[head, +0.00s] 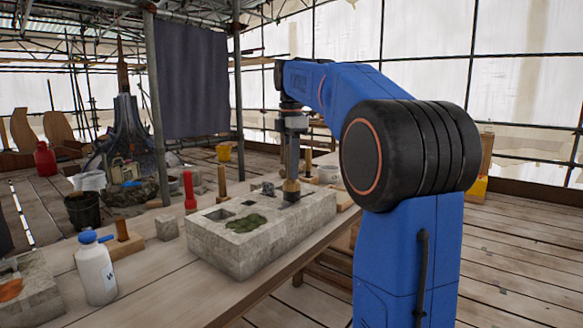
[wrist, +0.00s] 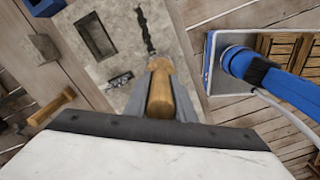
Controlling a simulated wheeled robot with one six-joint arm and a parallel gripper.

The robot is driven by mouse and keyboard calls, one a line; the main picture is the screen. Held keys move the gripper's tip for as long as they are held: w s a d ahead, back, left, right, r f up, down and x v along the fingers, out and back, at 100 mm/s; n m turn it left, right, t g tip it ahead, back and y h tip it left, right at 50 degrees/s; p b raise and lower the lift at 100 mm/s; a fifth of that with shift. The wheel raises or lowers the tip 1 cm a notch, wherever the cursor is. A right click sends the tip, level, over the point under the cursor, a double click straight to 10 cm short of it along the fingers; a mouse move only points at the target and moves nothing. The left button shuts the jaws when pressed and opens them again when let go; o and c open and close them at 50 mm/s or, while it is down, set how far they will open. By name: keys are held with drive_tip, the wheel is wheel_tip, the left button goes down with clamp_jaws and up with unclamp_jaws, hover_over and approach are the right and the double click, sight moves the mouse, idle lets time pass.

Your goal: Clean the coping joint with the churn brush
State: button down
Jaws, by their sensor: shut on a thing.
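The pale stone coping block (head: 240,258) lies on the workbench, with square sockets and a green moss patch (head: 246,223) on its top. My gripper (head: 290,172) points down over the block's far right part. It is shut on the wooden handle of the churn brush (head: 291,187), whose lower end is at or very near the stone; contact is unclear. In the wrist view the handle (wrist: 160,92) sits between the fingers. A dark twisted strip (wrist: 146,30) lies beyond its tip; I cannot tell whether it is brush or joint. A rectangular socket (wrist: 97,38) is beside it.
A white bottle with a blue cap (head: 96,268), a small stone cube (head: 167,227) and a red tool (head: 190,190) stand left of the block. Another stone piece (head: 30,300) is at front left. The bench's front strip (head: 190,300) is bare.

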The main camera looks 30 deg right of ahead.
drive_tip(key=shift+f, duration=0.7)
idle(0.6)
drive_tip(key=shift+d, duration=0.15)
drive_tip(key=shift+w+d, duration=0.25)
drive_tip(key=shift+d, duration=0.4)
drive_tip(key=shift+w+d, duration=0.25)
drive_tip(key=shift+d, duration=0.35)
drive_tip(key=shift+d, duration=0.15)
drive_tip(key=shift+w+d+r, duration=0.1)
drive_tip(key=shift+w+d, duration=0.15)
drive_tip(key=shift+d, duration=0.4)
drive_tip(key=shift+w+d, duration=0.25)
drive_tip(key=shift+d, duration=0.4)
drive_tip(key=shift+d, duration=0.1)
drive_tip(key=shift+w+d, duration=0.25)
drive_tip(key=shift+d, duration=0.4)
drive_tip(key=shift+w+d, duration=0.25)
drive_tip(key=shift+d, duration=0.4)
drive_tip(key=shift+d, duration=0.1)
drive_tip(key=shift+w+d, duration=0.25)
drive_tip(key=shift+d, duration=0.4)
drive_tip(key=shift+w+d, duration=0.25)
drive_tip(key=shift+d, duration=0.4)
